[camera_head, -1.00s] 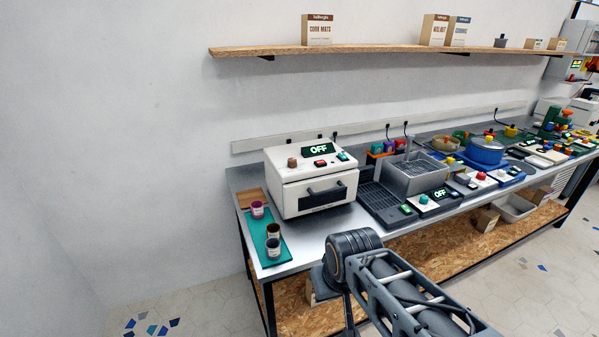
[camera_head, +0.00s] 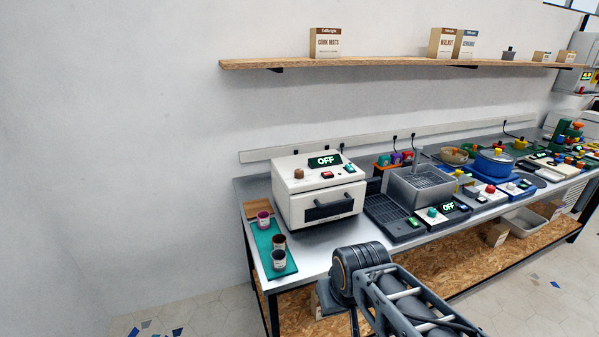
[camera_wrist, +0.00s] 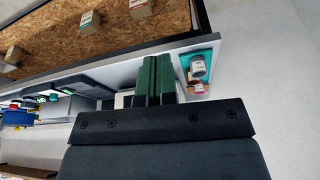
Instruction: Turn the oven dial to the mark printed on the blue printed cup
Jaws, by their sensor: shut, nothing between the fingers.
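The white oven (camera_head: 318,207) stands on the steel table with its front handle and a lit display reading OFF (camera_head: 325,161). A brown dial (camera_head: 298,174) sits on its sloped top panel, at the left; its setting is too small to read.
A drying rack and sink (camera_head: 421,188) are right of the oven, then a second OFF panel (camera_head: 447,208) and a blue pot (camera_head: 494,162). A wooden shelf (camera_head: 400,64) with boxes hangs above. My arm extends in front of the table. Bare steel shows before the oven.

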